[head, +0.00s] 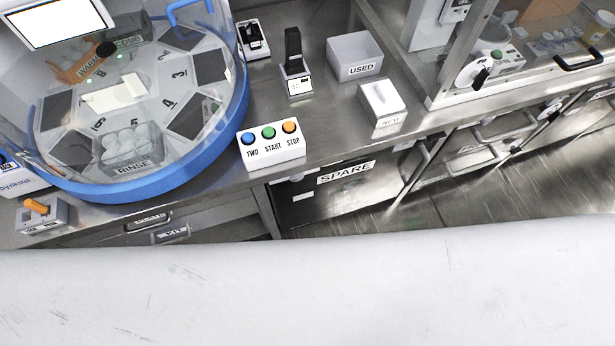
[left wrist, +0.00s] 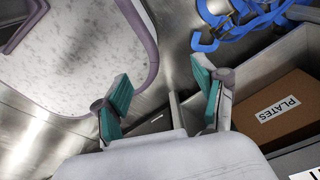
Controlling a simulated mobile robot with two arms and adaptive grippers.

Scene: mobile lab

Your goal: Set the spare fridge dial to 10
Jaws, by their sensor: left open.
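The spare fridge (head: 330,188) is the dark unit under the counter with a "SPARE" label, in the lower middle of the head view. No dial can be made out on it; my own pale body part covers the bottom of that view. My left gripper (left wrist: 165,98) shows in the left wrist view, its two green-padded fingers apart with nothing between them. It is over a metal surface beside an open bin, away from anything that looks like a dial. My right gripper is in neither view.
On the counter stand a button box (head: 270,144), a grey "USED" box (head: 354,55), a "NEW" box (head: 383,103) and a round blue-rimmed machine (head: 150,188). In the left wrist view a "PLATES" carton (left wrist: 282,112) and blue hooks (left wrist: 235,22) are close by.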

